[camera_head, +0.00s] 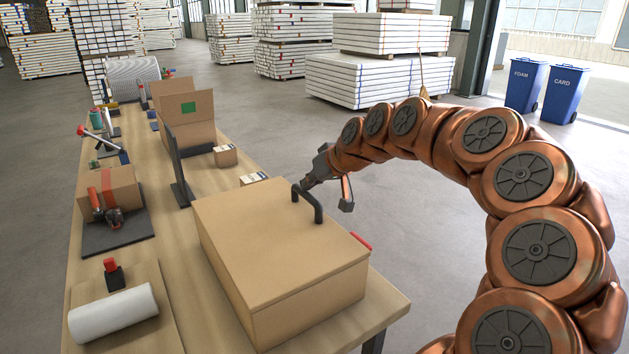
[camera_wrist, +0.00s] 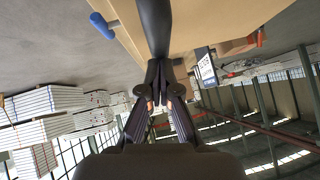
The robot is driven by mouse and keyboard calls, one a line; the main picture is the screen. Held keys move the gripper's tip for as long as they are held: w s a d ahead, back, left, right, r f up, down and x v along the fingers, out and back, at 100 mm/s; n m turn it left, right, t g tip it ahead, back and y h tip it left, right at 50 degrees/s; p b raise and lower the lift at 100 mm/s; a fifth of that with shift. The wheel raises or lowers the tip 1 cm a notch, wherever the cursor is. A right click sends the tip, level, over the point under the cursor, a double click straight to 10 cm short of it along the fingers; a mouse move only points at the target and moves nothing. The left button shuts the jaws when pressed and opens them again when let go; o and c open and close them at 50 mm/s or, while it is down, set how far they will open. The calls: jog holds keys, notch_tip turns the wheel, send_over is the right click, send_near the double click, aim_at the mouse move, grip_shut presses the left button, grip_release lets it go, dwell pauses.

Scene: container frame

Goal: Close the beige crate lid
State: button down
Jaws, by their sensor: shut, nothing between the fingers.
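The beige crate (camera_head: 310,312) stands at the near right end of the workbench. Its beige lid (camera_head: 270,235) lies flat over the top, with a thin seam along the near edges. A dark bar handle (camera_head: 309,203) stands up from the lid near its far right part. My gripper (camera_head: 308,184) is shut and empty, right beside the handle at the far side of the lid. In the wrist view the shut fingertips (camera_wrist: 162,72) are close to a dark bar (camera_wrist: 155,25); I cannot tell whether they touch.
A red piece (camera_head: 361,240) sits at the crate's right side. Small cartons (camera_head: 225,155), an open cardboard box (camera_head: 190,119) and a dark upright stand (camera_head: 180,170) are farther back on the bench (camera_head: 185,290). A white roll (camera_head: 113,312) lies at the near left.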

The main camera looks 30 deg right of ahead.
jog(key=shift+s+a+f, duration=0.1)
jog(key=shift+f, duration=0.45)
jog(key=s+d+r+b, duration=0.1)
jog(key=s+r, duration=0.2)
jog(key=r, duration=0.3)
jog(key=s+d+r, duration=0.2)
jog(key=s+r, duration=0.1)
jog(key=r, duration=0.3)
jog(key=s+a+f+n+g+p, duration=0.1)
jog(key=s+a+f+g+p, duration=0.2)
jog(key=s+a, duration=0.5)
jog(key=s+a+f+n+g+p, duration=0.1)
jog(key=s+a+f+g, duration=0.1)
jog(key=s+a+f, duration=0.5)
jog(key=s+a+f+m+g+h+p, duration=0.1)
jog(key=s+f, duration=0.3)
jog(key=s, duration=0.5)
jog(key=s+a+f+g+h+p, duration=0.1)
jog(key=s+f+g, duration=0.3)
jog(key=s, duration=0.6)
jog(key=shift+a+f+m+g+h+p, duration=0.3)
jog(key=shift+a+m+p, duration=0.1)
jog(key=shift+a, duration=0.35)
